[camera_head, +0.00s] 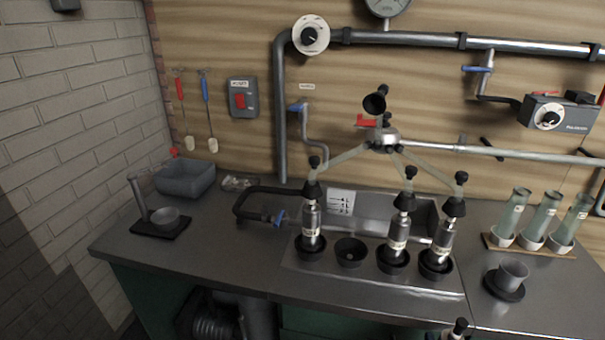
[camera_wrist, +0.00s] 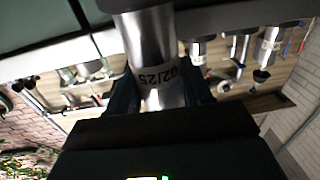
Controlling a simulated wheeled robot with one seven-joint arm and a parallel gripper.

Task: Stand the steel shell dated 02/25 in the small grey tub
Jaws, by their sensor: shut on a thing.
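The steel shell dated 02/25 (camera_wrist: 150,42) fills the middle of the wrist view; its white label reads 02/25 upside down in the picture. My gripper (camera_wrist: 160,88) is shut around the shell's body, a dark finger on each side. In the head view, a dark-capped top (camera_head: 459,327), apparently of this shell, shows at the bottom edge, in front of the counter; the rest is cut off. A grey rectangular tub (camera_head: 185,181) stands at the back left of the counter, far from my gripper. It looks empty, though its floor is partly hidden.
Several black sockets sit mid-counter; three hold steel shells (camera_head: 311,222) under a branched pipe, and one socket (camera_head: 350,252) is empty. Green tubes (camera_head: 514,211) stand in a rack at far right.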

